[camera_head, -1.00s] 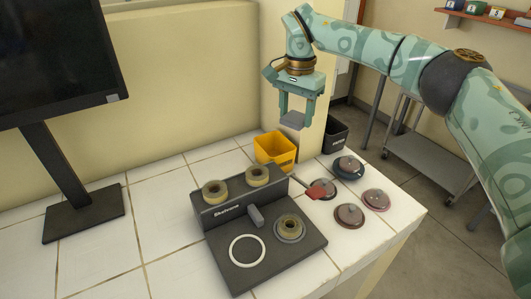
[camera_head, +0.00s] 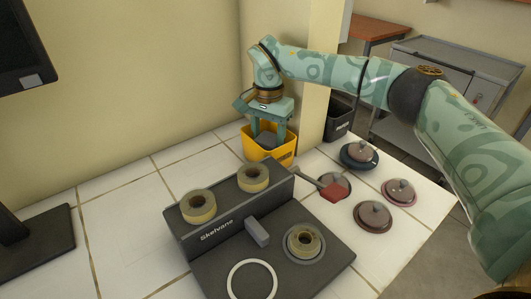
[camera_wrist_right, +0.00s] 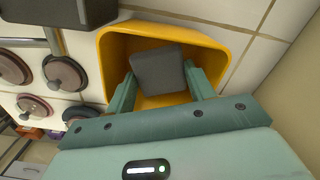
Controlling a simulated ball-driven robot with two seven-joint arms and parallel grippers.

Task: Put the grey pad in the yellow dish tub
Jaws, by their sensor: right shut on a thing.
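The grey pad (camera_wrist_right: 158,70) is a flat square block held between the fingers of my right gripper (camera_wrist_right: 162,92) in the right wrist view. The pad is over the opening of the yellow dish tub (camera_wrist_right: 212,52), inside its rim as seen from above. In the head view my right gripper (camera_head: 268,134) points down into the tub (camera_head: 284,156), and the pad (camera_head: 266,140) shows between its fingers, low at the tub's mouth. I cannot tell whether the pad touches the tub's floor. My left gripper is not in view.
A black bin (camera_head: 338,120) stands behind the tub to the right. A dark device (camera_head: 230,228) with several tape-like rings is in front. Several round lidded dishes (camera_head: 359,154) and a red-ended tool (camera_head: 332,192) lie to the right.

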